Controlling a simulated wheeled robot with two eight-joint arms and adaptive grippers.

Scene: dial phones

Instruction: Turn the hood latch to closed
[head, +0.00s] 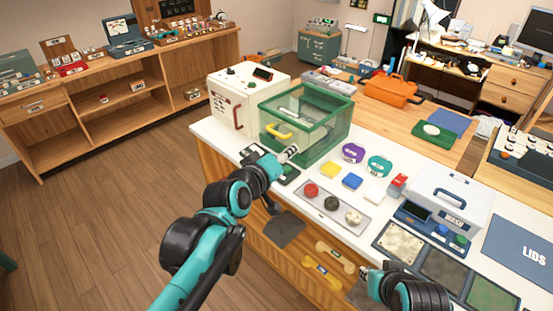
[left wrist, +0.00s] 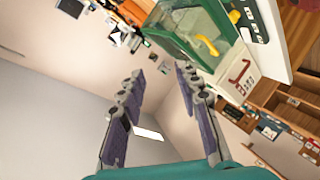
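The hood is a green-framed clear box (head: 318,108) at the back of the white counter; it also shows in the left wrist view (left wrist: 190,28). A yellow handle-shaped part, likely the latch (head: 279,132), sits on its front face; it shows in the left wrist view (left wrist: 207,46) beyond the fingers. My left gripper (head: 290,153) is just in front of the hood, below and right of the yellow part, apparently not touching it. In the left wrist view its fingers (left wrist: 159,72) are spread and empty. My right gripper (head: 364,269) is low at the counter's front; its fingers are mostly hidden.
A cream box with a red handle (head: 230,104) stands left of the hood. The floor at left is clear.

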